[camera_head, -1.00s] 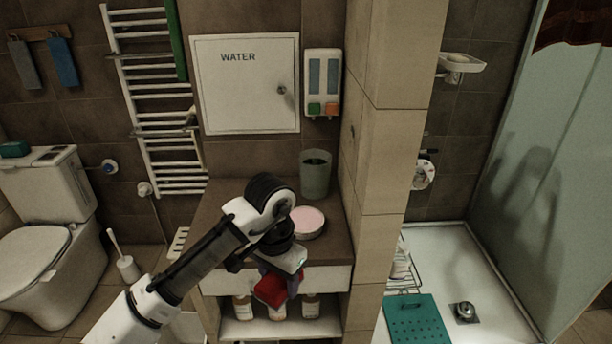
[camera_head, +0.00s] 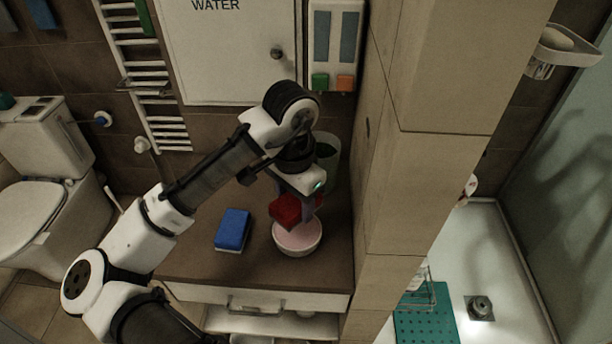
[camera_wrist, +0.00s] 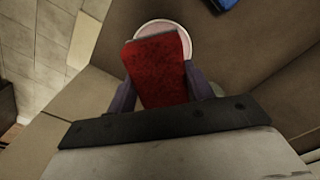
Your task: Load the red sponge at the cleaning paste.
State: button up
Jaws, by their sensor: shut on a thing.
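The red sponge (camera_head: 285,210) is held in my gripper (camera_head: 297,207), which is shut on it. In the wrist view the sponge (camera_wrist: 158,72) sits between the two purple fingers of my gripper (camera_wrist: 160,88). The cleaning paste (camera_head: 298,238) is a pink surface in a round, shallow white dish on the brown counter. In the head view the sponge appears over the dish's back edge. In the wrist view the sponge covers most of the paste dish (camera_wrist: 170,27). I cannot tell whether the sponge touches the paste.
A blue sponge (camera_head: 232,229) lies on the brown counter (camera_head: 190,262), left of the dish. A green cup (camera_head: 328,160) stands behind my gripper. A tiled pillar (camera_head: 400,190) borders the counter on the right. The counter's front left is clear.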

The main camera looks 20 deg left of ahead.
aim_at(297, 230)
jog(key=shift+w+f, duration=0.1)
jog(key=shift+w, duration=0.2)
jog(key=shift+s+f+b, duration=0.2)
jog(key=shift+f+b, duration=0.65)
jog(key=shift+b, duration=0.25)
notch_tip(297, 230, down, 4)
jog(key=b, duration=0.3)
jog(key=shift+w+b, duration=0.1)
jog(key=shift+b, duration=0.25)
jog(key=shift+f, duration=0.6)
dwell(0.7)
jog(key=shift+r, duration=0.1)
notch_tip(297, 230, up, 7)
jog(key=p, duration=0.6)
jog(key=shift+p, duration=0.3)
dwell(0.6)
